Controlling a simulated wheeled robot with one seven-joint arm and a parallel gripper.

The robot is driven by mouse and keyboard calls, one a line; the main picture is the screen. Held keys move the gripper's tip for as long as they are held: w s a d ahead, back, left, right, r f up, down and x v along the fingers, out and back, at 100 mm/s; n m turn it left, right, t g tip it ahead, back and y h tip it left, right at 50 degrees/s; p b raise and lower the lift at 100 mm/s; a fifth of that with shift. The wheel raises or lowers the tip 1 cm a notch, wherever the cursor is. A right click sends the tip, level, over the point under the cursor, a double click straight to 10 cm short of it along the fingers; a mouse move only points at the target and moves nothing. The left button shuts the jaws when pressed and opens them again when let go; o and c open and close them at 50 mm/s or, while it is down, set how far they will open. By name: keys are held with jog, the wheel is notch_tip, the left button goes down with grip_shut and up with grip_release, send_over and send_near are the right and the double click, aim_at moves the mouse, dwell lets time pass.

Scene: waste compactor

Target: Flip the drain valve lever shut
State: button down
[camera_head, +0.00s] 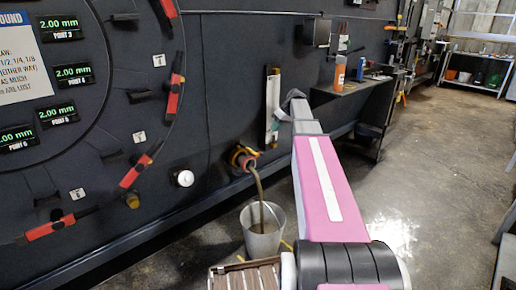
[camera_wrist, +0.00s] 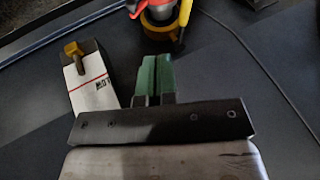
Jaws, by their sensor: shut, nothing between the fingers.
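The drain valve (camera_head: 243,158) is a red-orange and yellow fitting low on the dark wall panel. Brown liquid (camera_head: 258,185) runs from it into a grey bucket (camera_head: 262,240). In the wrist view the valve (camera_wrist: 160,14) is at the top edge, partly cut off, with a yellow bar along its right side; I cannot tell for sure which part is the lever. My gripper (camera_wrist: 154,62) has green fingers, shut and empty, pointing toward the valve and apart from it. In the head view my gripper (camera_head: 290,97) is near the wall, above and right of the valve, and partly hidden.
A white sight gauge (camera_head: 272,108) stands on the wall beside my gripper; it also shows in the wrist view (camera_wrist: 84,80) with a yellow knob. A shelf (camera_head: 350,88) with an orange bottle juts out at right. A slatted crate (camera_head: 245,277) is in front.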

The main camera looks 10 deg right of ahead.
aim_at(248, 149)
jog(key=shift+a+f, duration=0.1)
jog(key=s+a+r+x, duration=0.1)
jog(key=a+x, duration=0.1)
jog(key=x, duration=1)
jog(key=shift+s+a, duration=0.15)
jog(key=shift+s, duration=0.35)
jog(key=shift+f, duration=0.1)
